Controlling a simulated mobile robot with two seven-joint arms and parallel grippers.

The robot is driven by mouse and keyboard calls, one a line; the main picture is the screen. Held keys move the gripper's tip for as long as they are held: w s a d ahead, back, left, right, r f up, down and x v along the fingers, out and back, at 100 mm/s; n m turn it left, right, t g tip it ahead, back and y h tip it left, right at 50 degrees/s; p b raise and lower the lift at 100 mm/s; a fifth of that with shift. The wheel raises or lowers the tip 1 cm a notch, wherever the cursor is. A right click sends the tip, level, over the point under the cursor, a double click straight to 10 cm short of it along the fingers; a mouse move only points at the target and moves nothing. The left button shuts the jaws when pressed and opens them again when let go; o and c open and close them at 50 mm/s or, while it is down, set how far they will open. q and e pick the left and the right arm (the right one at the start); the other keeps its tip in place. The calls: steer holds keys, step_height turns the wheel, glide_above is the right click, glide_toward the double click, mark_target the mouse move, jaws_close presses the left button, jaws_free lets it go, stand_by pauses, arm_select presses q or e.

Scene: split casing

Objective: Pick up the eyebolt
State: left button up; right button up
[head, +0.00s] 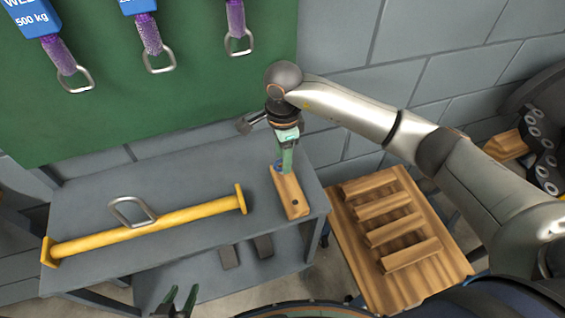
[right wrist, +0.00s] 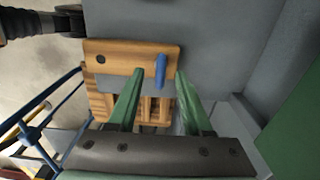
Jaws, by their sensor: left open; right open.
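The eyebolt appears as a small blue piece (right wrist: 161,70) standing on a wooden block in the right wrist view, where its ring seems edge-on. In the head view, a bit of blue (head: 282,169) shows at the block's far end, mostly hidden by my right gripper. The wooden block (head: 291,198) lies on the grey bench and has a dark hole at its near end. My right gripper (right wrist: 160,77) is open, with its green fingers on either side of the eyebolt; contact cannot be told. My left gripper (head: 177,300) is open and empty at the bottom edge.
A yellow bar (head: 180,217) with a metal link (head: 131,211) lies on the grey bench (head: 150,178). Purple slings (head: 149,35) with metal rings hang on a green board (head: 100,110) behind. A slatted wooden pallet (head: 340,205) stands right of the bench.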

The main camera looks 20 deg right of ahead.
steer(key=shift+f, duration=0.85)
steer(key=shift+c, duration=0.2)
jaws_close()
steer(key=shift+a+r, duration=0.1)
stand_by(0.4)
